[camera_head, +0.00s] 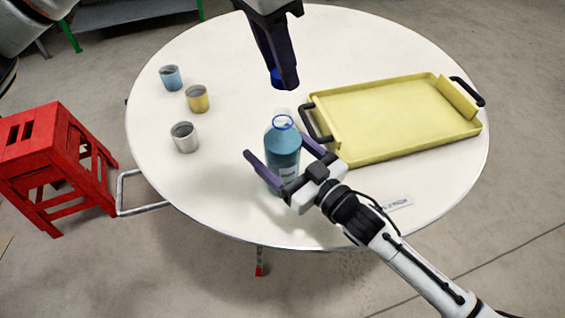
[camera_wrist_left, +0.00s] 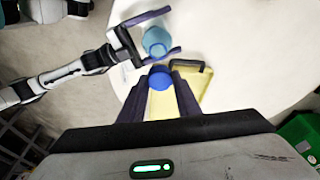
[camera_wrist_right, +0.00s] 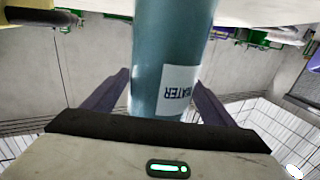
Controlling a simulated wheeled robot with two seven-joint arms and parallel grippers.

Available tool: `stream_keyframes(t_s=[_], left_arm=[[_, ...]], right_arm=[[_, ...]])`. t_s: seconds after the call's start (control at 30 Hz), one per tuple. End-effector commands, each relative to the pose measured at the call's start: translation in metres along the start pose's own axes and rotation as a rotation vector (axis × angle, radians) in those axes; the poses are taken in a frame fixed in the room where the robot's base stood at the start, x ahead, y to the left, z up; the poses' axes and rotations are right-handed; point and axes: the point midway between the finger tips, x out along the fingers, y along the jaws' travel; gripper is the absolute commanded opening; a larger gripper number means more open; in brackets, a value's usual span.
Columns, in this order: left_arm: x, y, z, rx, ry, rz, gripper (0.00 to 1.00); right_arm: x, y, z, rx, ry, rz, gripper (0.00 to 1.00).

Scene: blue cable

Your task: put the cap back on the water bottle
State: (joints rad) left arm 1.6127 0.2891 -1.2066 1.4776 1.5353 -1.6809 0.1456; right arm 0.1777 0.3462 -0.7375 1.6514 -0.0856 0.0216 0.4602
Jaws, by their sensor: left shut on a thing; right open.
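The teal water bottle (camera_head: 284,152) stands upright and uncapped on the table, its neck rim showing blue. It also shows in the left wrist view (camera_wrist_left: 155,37) and, with its WATER label, in the right wrist view (camera_wrist_right: 170,55). My left gripper (camera_head: 284,80) is shut on the blue cap (camera_head: 276,77), held above and apart from the bottle mouth; the cap shows clearly in the left wrist view (camera_wrist_left: 160,81). My right gripper (camera_head: 278,148) is open, with its fingers on either side of the bottle body.
A yellow tray (camera_head: 400,118) with black handles lies close to the right of the bottle. A blue cup (camera_head: 171,78), a yellow cup (camera_head: 198,98) and a white cup (camera_head: 185,137) stand at left. A red stool (camera_head: 45,150) is beside the white round table (camera_head: 190,195). The table's front left is clear.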

Motion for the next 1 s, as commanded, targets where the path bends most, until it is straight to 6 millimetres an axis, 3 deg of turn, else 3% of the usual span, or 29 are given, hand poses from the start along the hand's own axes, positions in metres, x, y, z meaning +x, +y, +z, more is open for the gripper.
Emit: stream_keyframes(t_s=[0.13,0.47,0.83,1.0], left_arm=[[-0.0001,0.0001,-0.0001,0.0,0.0,0.0,0.09],[-0.0001,0.0002,-0.0002,0.0,0.0,0.0,0.09],[-0.0001,0.0002,-0.0001,0.0,0.0,0.0,0.09],[0.0085,0.0004,0.0029,0.0,-0.002,0.003,0.09]], right_arm=[[0.0112,-0.0006,-0.0003,0.0,0.0,-0.001,0.78],[0.0135,-0.0003,0.0001,0.0,-0.001,-0.001,0.78],[0.0133,-0.0003,0.0001,0.0,-0.001,-0.001,0.19],[0.0132,-0.0004,0.0002,0.0,-0.001,-0.001,0.16]])
